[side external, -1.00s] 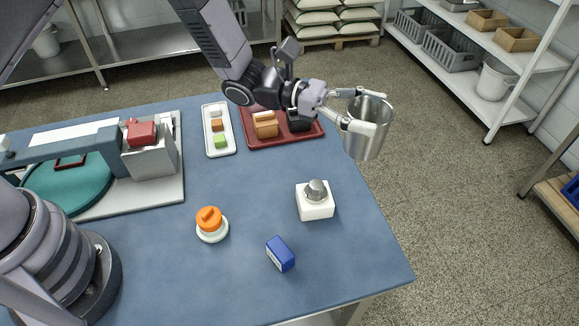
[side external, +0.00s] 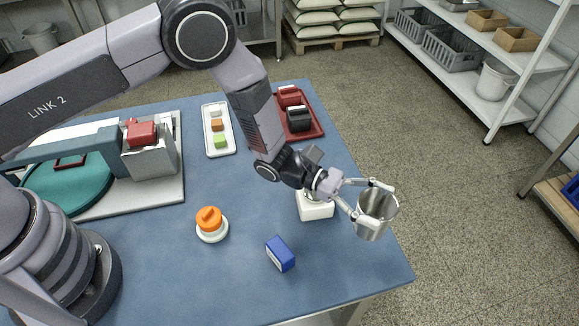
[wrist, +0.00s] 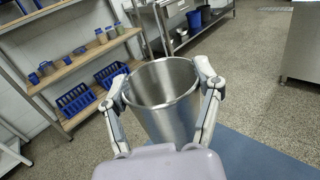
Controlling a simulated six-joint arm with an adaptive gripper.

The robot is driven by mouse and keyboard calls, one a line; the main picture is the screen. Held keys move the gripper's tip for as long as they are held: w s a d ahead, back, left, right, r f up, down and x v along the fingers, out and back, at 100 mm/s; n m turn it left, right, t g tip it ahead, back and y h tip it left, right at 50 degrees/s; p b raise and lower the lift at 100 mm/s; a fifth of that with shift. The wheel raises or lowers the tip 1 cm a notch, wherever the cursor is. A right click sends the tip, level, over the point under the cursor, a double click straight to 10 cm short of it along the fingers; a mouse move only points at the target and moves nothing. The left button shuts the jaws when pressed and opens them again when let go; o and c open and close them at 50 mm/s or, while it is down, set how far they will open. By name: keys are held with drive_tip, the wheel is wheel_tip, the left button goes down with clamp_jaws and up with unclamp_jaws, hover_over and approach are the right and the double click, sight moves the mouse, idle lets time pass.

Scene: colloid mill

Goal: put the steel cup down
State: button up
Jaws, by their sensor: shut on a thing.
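The steel cup (side external: 375,222) is an open-topped metal cup, upright or slightly tilted, near the right edge of the blue table. My gripper (side external: 376,200) is shut on it, with one finger on each side. In the wrist view the cup (wrist: 166,100) fills the space between the fingers of my gripper (wrist: 165,98), and its inside looks empty. Whether its base touches the table is hard to tell in the side view; it seems to overlap the table's right edge.
The blue table (side external: 180,270) has free room at its front. A white block (side external: 316,209) is partly behind my wrist. A blue box (side external: 281,254) and an orange-topped piece (side external: 209,222) stand to the left. A red tray (side external: 312,127) and a white tray (side external: 228,149) lie at the back.

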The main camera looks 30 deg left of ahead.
drive_tip(key=shift+f, duration=3.5)
drive_tip(key=shift+f, duration=0.7)
